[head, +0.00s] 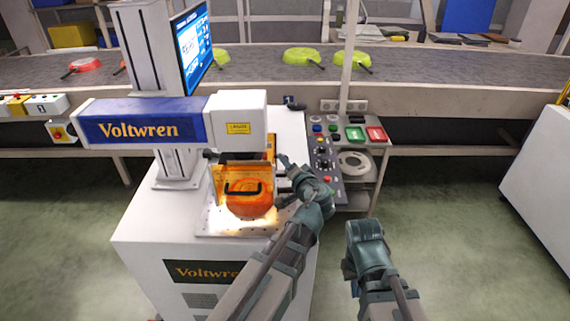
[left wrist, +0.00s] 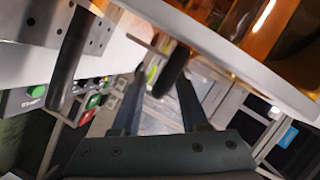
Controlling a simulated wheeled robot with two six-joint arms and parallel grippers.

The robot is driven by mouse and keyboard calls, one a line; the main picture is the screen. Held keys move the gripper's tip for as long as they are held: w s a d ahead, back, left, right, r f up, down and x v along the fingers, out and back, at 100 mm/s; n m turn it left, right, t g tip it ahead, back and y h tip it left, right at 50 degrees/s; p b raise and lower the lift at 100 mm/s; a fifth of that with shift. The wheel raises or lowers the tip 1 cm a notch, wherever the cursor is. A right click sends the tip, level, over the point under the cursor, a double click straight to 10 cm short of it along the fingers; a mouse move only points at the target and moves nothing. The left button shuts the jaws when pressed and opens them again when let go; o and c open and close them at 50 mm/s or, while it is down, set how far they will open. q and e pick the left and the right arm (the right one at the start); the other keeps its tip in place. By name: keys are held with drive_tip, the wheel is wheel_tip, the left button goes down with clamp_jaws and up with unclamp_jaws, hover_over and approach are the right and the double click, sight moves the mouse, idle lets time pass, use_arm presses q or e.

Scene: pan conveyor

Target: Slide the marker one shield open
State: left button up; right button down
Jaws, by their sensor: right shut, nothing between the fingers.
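The marker one shield (head: 222,178) is an amber see-through panel with a black handle (head: 243,189), under the white and blue Voltwren marker head (head: 170,121). An orange round pan (head: 250,207) sits behind and below it on the lit bed. My left gripper (head: 283,182) is open, just right of the shield. The shield's amber panel and pale edge (left wrist: 235,55) cross the top right there, with dark bars nearby. My right gripper (head: 349,270) is low at the right, shut and empty, partly hidden by its wrist.
A control panel (head: 322,160) with buttons and a side stand with green and red buttons (head: 375,134) are close right of the left gripper. A monitor (head: 190,45) stands behind the marker. A conveyor (head: 260,72) with several pans runs across the back.

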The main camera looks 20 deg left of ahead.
use_arm(q)
clamp_jaws()
idle(1.2)
